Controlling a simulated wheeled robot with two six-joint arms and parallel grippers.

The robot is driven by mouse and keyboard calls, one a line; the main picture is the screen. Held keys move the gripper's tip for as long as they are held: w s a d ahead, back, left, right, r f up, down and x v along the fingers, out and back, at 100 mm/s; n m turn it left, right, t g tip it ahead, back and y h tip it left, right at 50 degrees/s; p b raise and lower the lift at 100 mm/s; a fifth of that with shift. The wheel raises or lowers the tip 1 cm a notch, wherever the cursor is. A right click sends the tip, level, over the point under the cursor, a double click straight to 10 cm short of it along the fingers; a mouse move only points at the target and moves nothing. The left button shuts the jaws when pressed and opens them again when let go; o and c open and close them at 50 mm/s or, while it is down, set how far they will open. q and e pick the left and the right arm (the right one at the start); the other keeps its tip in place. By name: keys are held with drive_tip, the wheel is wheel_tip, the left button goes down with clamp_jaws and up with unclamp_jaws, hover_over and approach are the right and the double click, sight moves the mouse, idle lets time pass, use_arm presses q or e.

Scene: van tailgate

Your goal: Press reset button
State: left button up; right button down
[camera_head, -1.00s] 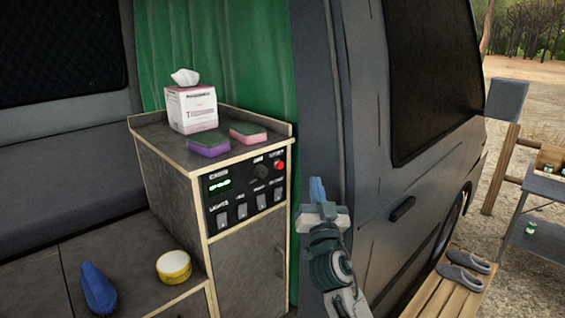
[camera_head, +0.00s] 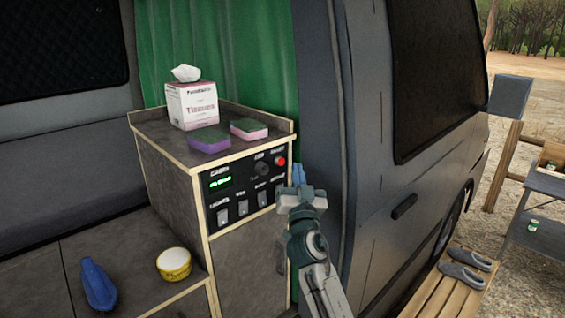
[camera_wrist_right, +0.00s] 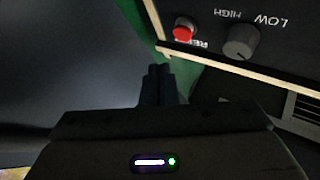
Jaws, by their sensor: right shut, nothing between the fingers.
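The red reset button (camera_head: 280,160) sits at the upper right of the black control panel (camera_head: 228,203) on the cabinet front. In the right wrist view the red button (camera_wrist_right: 183,29) shows near the top, beside a dark knob (camera_wrist_right: 240,42). My right gripper (camera_head: 299,175) is just below and right of the button, apart from it. In the wrist view its fingertips (camera_wrist_right: 158,72) are together and empty, with the button above and to the right. My left gripper is not in view.
On the cabinet top are a tissue box (camera_head: 192,106), a purple-green sponge (camera_head: 209,140) and a pink-green sponge (camera_head: 249,129). Row switches (camera_head: 242,207) line the panel's lower part. The van's door pillar (camera_head: 320,120) stands close to the right of the gripper.

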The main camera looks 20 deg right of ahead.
drive_tip(key=shift+w+a+b, duration=0.25)
drive_tip(key=shift+w+b, duration=0.1)
drive_tip(key=shift+w, duration=0.75)
drive_tip(key=shift+s, duration=0.1)
drive_tip(key=shift+f, duration=0.1)
idle(1.0)
drive_tip(key=shift+w+a+b, duration=0.25)
drive_tip(key=shift+w+b, duration=0.3)
drive_tip(key=shift+w+a+b, duration=0.15)
drive_tip(key=shift+w+b, duration=0.25)
drive_tip(key=shift+b, duration=0.05)
idle(0.8)
drive_tip(key=shift+s+d, duration=0.35)
drive_tip(key=shift+s, duration=0.55)
